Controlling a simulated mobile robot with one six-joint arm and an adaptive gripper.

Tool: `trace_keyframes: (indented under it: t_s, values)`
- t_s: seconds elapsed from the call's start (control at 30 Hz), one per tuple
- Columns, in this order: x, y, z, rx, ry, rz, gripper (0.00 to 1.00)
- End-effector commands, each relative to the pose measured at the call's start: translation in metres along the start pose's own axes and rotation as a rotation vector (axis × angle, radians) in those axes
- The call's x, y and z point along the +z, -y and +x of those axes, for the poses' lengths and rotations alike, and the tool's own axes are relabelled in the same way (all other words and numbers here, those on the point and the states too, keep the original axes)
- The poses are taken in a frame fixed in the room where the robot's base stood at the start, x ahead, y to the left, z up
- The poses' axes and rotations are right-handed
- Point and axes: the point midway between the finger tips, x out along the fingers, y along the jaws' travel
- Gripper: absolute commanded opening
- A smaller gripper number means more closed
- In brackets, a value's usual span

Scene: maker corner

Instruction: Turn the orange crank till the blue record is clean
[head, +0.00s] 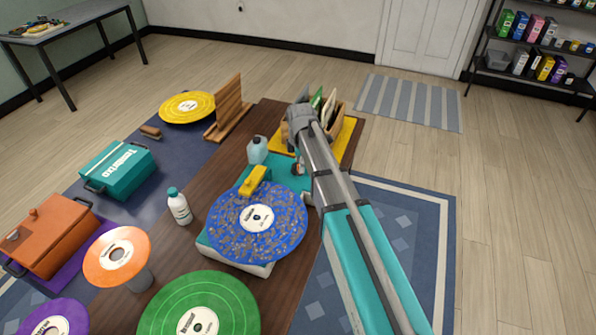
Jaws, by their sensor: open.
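The blue record (285,222) lies flat on a teal and white cleaning machine (232,255), with brownish specks of dirt spread over much of its face. A yellow arm piece (254,181) reaches over its far edge. A small orange part, apparently the orange crank (299,169), shows at the machine's far right side, mostly hidden by my arm. My gripper (297,152) is at the end of my arm, pointing down close by the crank. It is open; its fingertips are largely hidden, and I cannot tell whether they touch the crank.
A white bottle (180,207) and a pale blue jug (257,150) stand near the machine. A green record (215,290), an orange record (105,262) and a yellow record (187,107) lie around it. A wooden rack (228,112) and a yellow-based holder (349,140) stand behind.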

Motion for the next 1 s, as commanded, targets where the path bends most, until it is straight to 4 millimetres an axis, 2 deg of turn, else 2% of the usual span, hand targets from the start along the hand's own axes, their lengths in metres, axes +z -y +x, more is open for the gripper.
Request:
trace_keyframes:
  t_s: [0.03, 0.2, 0.67, 1.0]
  values:
    - [0.0, 0.0, 0.0067, 0.0, 0.0, 0.0, 0.61]
    - [0.0, 0.0, 0.0132, 0.0, 0.0, 0.0, 0.61]
    - [0.0002, 0.0, 0.0149, 0.0, 0.0, 0.0, 0.61]
    - [0.0004, -0.0004, 0.0149, 0.001, 0.0, 0.0, 0.0]
